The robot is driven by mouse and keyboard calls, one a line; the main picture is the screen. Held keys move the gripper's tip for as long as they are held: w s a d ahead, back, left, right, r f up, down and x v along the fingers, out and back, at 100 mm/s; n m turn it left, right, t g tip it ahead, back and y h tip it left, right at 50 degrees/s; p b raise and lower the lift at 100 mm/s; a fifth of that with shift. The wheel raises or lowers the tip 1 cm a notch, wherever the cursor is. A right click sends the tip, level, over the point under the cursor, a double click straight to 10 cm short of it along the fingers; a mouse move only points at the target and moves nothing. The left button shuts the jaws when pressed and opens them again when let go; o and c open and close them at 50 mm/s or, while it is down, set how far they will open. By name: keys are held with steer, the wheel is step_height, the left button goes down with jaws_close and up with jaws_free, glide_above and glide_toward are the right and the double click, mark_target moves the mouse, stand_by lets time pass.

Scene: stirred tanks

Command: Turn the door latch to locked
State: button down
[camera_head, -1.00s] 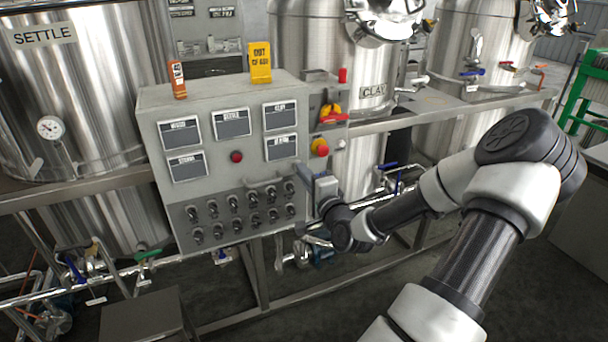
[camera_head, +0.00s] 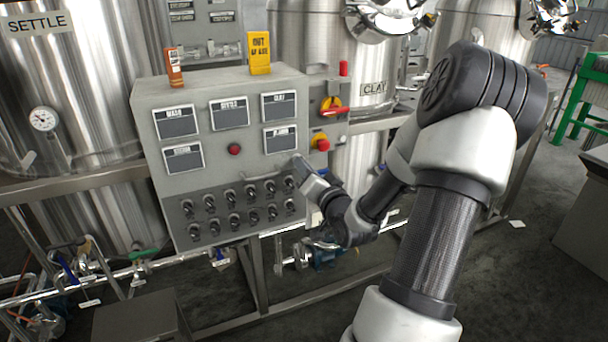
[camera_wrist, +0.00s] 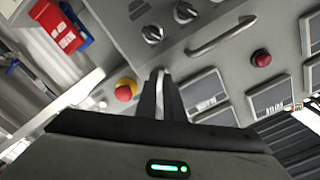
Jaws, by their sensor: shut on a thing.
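The door latch appears to be the pale, narrow piece (camera_wrist: 160,82) between my fingertips in the wrist view; most of it is hidden. Whether it stands at locked cannot be read. My gripper (camera_wrist: 166,92) is shut on it at the face of the grey control cabinet. In the head view my gripper (camera_head: 300,168) is at the right edge of the cabinet door (camera_head: 202,133), below the lower right label screen and just above the right end of the knob rows. The fingertips are too small there to make out.
A bar handle (camera_wrist: 222,37) and black knobs (camera_wrist: 152,33) are close to my fingers. A red and yellow emergency button (camera_head: 320,142) and a red and yellow rotary switch (camera_head: 333,107) sit right of the door. Pipes run below the cabinet.

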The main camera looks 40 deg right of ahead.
steer(key=n+b, duration=0.7)
steer(key=shift+f+n, duration=0.1)
steer(key=shift+n, duration=0.3)
steer(key=shift+n+b, duration=0.3)
steer(key=shift+b, duration=0.1)
steer(key=c, duration=1.9)
jaws_free()
steer(key=shift+o, duration=0.2)
